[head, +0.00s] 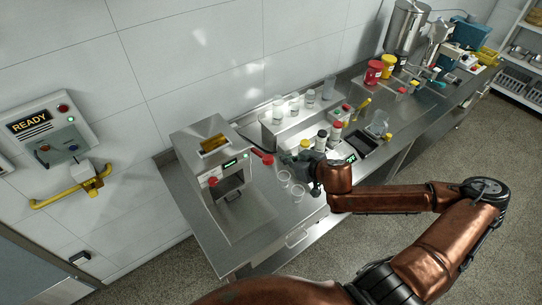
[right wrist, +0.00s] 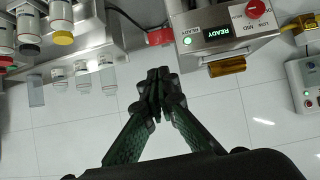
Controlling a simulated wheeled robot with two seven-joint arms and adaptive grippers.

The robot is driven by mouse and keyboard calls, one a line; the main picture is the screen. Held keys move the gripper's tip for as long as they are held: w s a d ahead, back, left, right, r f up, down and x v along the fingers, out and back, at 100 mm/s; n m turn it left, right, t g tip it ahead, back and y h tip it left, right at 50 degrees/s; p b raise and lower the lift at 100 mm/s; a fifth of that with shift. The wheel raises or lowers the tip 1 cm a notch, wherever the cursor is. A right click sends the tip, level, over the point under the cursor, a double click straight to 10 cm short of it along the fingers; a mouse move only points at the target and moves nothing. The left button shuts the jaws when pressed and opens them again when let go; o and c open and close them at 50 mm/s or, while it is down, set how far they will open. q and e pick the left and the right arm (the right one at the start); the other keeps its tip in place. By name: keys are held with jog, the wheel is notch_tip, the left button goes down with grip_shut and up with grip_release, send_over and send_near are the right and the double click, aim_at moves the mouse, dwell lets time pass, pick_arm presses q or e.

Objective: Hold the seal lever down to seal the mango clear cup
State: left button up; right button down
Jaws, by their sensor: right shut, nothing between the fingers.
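The steel sealing machine (head: 208,141) stands at the left end of the counter, with a small lit green display. In the right wrist view its display (right wrist: 216,31) reads READY. The red lever handle (head: 262,156) sticks out from the machine's right side, and it also shows in the right wrist view (right wrist: 160,36). My right gripper (head: 287,158) is shut and empty, just right of the handle and apparently apart from it. I cannot identify the mango cup; the machine's opening is dark. My left gripper is out of view.
Bottles (head: 294,102) and shakers (head: 321,140) crowd the counter behind and right of my gripper. A wall unit (head: 48,130) with a yellow bar hangs at left. Red and yellow tubs (head: 374,72) stand farther right. The counter's front left is clear.

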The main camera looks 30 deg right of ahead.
jog(key=r, duration=0.2)
jog(key=w+r, duration=0.1)
jog(key=shift+a+r, duration=0.15)
jog(key=shift+a, duration=0.1)
jog(key=shift+w, duration=0.15)
send_over(271, 160)
jog(key=w, duration=0.1)
notch_tip(271, 160, down, 5)
jog(key=shift+p, duration=0.3)
jog(key=f, duration=0.3)
jog(key=shift+s+f, duration=0.1)
jog(key=shift+s, duration=0.2)
jog(key=shift+s+f, duration=0.2)
jog(key=shift+f, duration=0.35)
